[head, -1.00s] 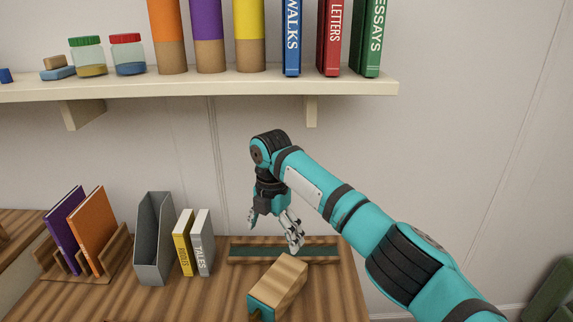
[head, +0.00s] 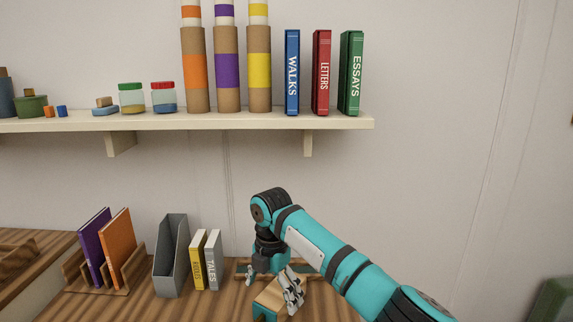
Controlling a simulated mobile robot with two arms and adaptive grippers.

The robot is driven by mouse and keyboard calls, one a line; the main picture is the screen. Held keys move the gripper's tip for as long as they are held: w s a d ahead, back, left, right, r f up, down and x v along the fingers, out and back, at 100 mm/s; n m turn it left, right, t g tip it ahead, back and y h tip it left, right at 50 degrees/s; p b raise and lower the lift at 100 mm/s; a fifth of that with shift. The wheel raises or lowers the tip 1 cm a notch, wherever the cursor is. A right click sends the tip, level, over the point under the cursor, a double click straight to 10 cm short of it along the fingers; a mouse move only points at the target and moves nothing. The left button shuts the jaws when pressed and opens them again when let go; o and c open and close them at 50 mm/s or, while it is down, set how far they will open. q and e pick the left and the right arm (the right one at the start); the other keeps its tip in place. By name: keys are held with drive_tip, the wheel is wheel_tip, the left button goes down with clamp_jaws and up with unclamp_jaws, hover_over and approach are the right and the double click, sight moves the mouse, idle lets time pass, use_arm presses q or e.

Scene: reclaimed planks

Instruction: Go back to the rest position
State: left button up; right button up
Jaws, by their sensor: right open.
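My right gripper (head: 270,283) points down over the wooden table, its fingers apart and nothing between them. Its teal and black arm comes in from the lower right. A wooden block with a teal end (head: 267,305) lies below and in front of the gripper, partly covered by a finger; I cannot tell if they touch. A shallow wooden tray with a dark inside (head: 312,268) lies behind the gripper, partly hidden by the arm. My left gripper is not in view.
A grey magazine file (head: 170,262), a yellow book (head: 197,262) and a grey book (head: 212,262) stand left of the gripper. A wooden rack (head: 75,272) holds a purple and an orange book. A wall shelf (head: 230,121) with tubes, jars and books runs above.

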drive_tip(key=s+f+m+y, duration=0.1)
drive_tip(key=s+f+m, duration=0.2)
drive_tip(key=f, duration=0.3)
drive_tip(key=s+f+m+y, duration=0.1)
drive_tip(key=s+f+m, duration=0.2)
drive_tip(key=s+f, duration=0.3)
drive_tip(key=s+f+m+y, duration=0.2)
drive_tip(key=s+f+m, duration=0.2)
drive_tip(key=s+f, duration=0.1)
drive_tip(key=shift+s+a+f, duration=0.15)
drive_tip(key=shift+f, duration=0.4)
drive_tip(key=s+d+m+t+h, duration=0.4)
drive_tip(key=s+d+m, duration=1.45)
drive_tip(key=d, duration=0.55)
drive_tip(key=s+f+n+g, duration=0.1)
drive_tip(key=s+f, duration=0.1)
drive_tip(key=f, duration=1.2)
drive_tip(key=s+f+n+g, duration=0.1)
drive_tip(key=s+f, duration=0.1)
drive_tip(key=f, duration=1.2)
drive_tip(key=s+d+f+g, duration=0.1)
drive_tip(key=s+d+f, duration=0.2)
drive_tip(key=s+f, duration=1.1)
drive_tip(key=shift+s+f, duration=0.35)
drive_tip(key=shift+s, duration=0.6)
